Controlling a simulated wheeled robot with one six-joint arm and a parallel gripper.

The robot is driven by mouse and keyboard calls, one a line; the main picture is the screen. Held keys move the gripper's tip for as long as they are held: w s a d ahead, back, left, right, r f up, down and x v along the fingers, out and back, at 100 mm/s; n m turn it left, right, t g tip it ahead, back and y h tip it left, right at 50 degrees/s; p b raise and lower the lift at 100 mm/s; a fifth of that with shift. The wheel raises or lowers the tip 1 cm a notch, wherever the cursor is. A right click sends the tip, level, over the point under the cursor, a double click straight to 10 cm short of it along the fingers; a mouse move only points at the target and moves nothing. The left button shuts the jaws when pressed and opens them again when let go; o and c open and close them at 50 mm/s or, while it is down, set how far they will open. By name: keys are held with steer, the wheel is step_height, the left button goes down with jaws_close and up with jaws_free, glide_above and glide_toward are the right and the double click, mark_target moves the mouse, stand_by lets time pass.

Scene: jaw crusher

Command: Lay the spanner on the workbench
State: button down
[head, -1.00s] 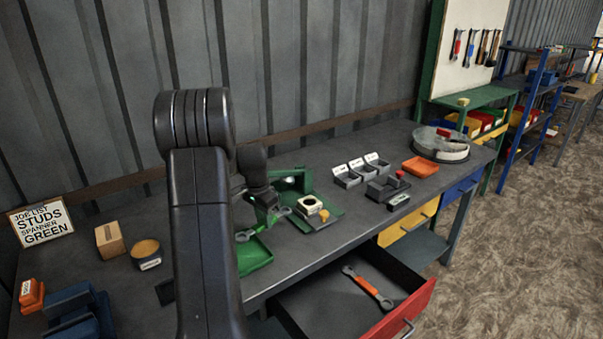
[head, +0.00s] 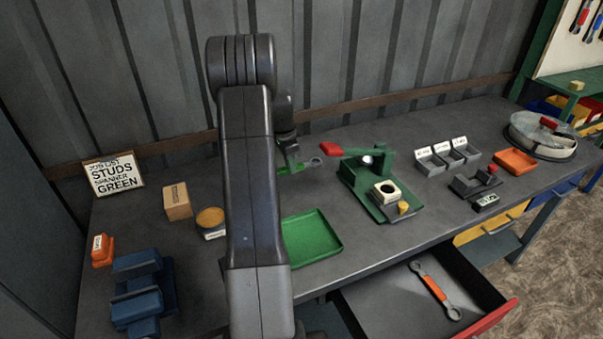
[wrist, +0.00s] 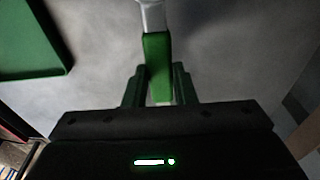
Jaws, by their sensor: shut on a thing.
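My gripper (wrist: 158,82) is shut on the green-handled spanner (wrist: 157,55), whose silver end points away from the jaws in the wrist view. In the head view the held spanner's grey ring end (head: 315,162) shows just right of my gripper (head: 289,167), behind the green tray. The spanner is over the grey workbench (head: 330,128); how high it is above the top I cannot tell. My arm hides part of the bench. A second spanner, with an orange handle (head: 435,288), lies in the open drawer.
The green tray (head: 312,238) looks empty. A green press (head: 365,195) with a red lever stands close right of the held spanner. A wooden block (head: 176,202), yellow-topped tin (head: 210,218) and blue vice-like block (head: 140,285) stand left. The red-fronted drawer (head: 490,322) juts out.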

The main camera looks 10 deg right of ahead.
mark_target(291, 185)
steer(key=shift+f+p, duration=0.4)
steer(key=shift+f, duration=2.4)
steer(key=shift+f, duration=0.25)
steer(key=c, duration=1.2)
jaws_free()
steer(key=shift+r, duration=0.1)
steer(key=r, duration=0.4)
steer(key=a+r+b, duration=0.1)
steer(key=r, duration=0.7)
steer(key=shift+s+a+r+b, duration=0.1)
steer(key=shift+s+a+b, duration=0.1)
steer(key=shift+b, duration=0.1)
